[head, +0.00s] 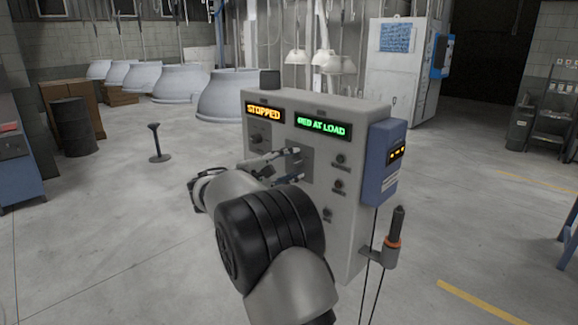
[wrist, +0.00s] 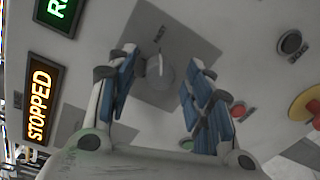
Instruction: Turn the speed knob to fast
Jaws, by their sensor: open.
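A grey round knob (wrist: 168,74) with a pale pointer line sits on a dark grey square plate (wrist: 192,42) on the control panel. My gripper (wrist: 161,62) is open, with its blue-padded fingers on either side of the knob in the wrist view. I cannot tell whether they touch it. In the head view my gripper (head: 291,166) is at the front of the panel (head: 350,215), and my arm hides part of the panel's lower left.
The panel shows an amber STOPPED display (head: 265,113) and a green display (head: 323,126). Dark buttons (head: 340,160) run down its right side. The wrist view shows a red button on a yellow base (wrist: 305,105). A blue box (head: 382,165) is on the panel's right side.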

